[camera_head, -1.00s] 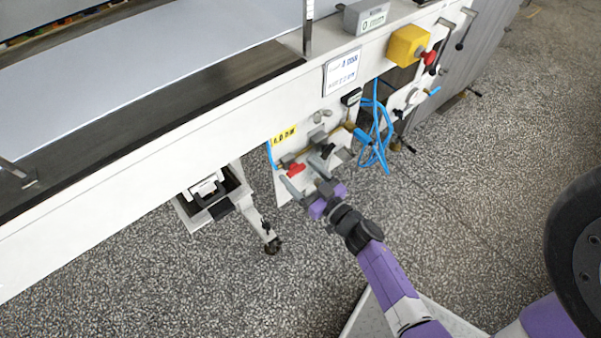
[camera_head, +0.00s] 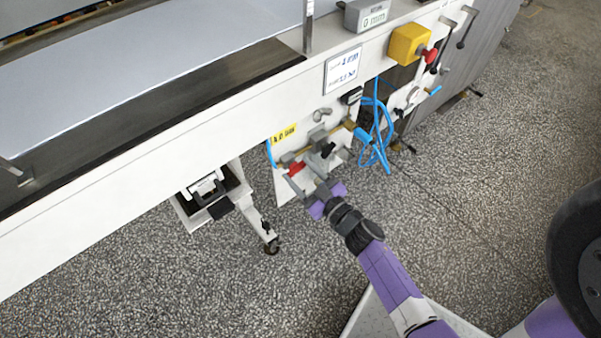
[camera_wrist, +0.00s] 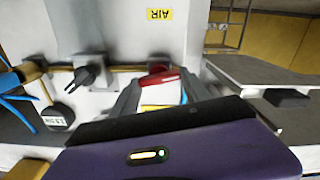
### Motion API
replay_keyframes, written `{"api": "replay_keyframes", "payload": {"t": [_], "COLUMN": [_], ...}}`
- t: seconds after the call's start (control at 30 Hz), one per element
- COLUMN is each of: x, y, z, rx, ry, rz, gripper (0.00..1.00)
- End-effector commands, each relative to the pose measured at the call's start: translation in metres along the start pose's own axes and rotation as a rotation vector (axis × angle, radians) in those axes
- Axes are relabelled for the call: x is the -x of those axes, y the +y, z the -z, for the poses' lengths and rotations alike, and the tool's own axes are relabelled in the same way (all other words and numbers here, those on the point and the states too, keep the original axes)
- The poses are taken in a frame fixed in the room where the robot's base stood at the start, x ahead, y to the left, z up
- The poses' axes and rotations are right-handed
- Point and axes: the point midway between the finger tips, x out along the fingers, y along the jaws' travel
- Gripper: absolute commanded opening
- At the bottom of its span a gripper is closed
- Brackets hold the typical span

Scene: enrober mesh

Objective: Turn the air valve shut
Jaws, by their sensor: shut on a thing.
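The air valve's red handle (camera_wrist: 158,77) lies under the yellow AIR label (camera_wrist: 158,14) in the wrist view, on a brass pipe along a white panel. It looks nearly level there, slightly tilted. In the head view the red handle (camera_head: 297,167) shows small at the panel's lower left. My gripper (camera_wrist: 160,82) has its grey fingers on either side of the handle and is shut on it. In the head view my gripper (camera_head: 301,171) reaches the panel from the lower right. The finger contact and the valve body are partly hidden.
A black-knobbed regulator (camera_wrist: 88,75) and a round gauge (camera_wrist: 58,117) sit left of the handle in the wrist view. Blue hoses (camera_head: 376,135) hang right of the panel in the head view. A yellow box with a red button (camera_head: 409,45) is higher up. Speckled floor below is open.

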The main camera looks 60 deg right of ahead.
Motion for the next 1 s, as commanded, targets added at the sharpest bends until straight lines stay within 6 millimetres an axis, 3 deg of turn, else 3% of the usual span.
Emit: {"api": "replay_keyframes", "payload": {"t": [1.0], "x": [0.0006], "y": [-0.0049], "z": [-0.0050], "rx": [0.961], "ry": [0.001], "rz": [0.001], "gripper": [0.14]}}
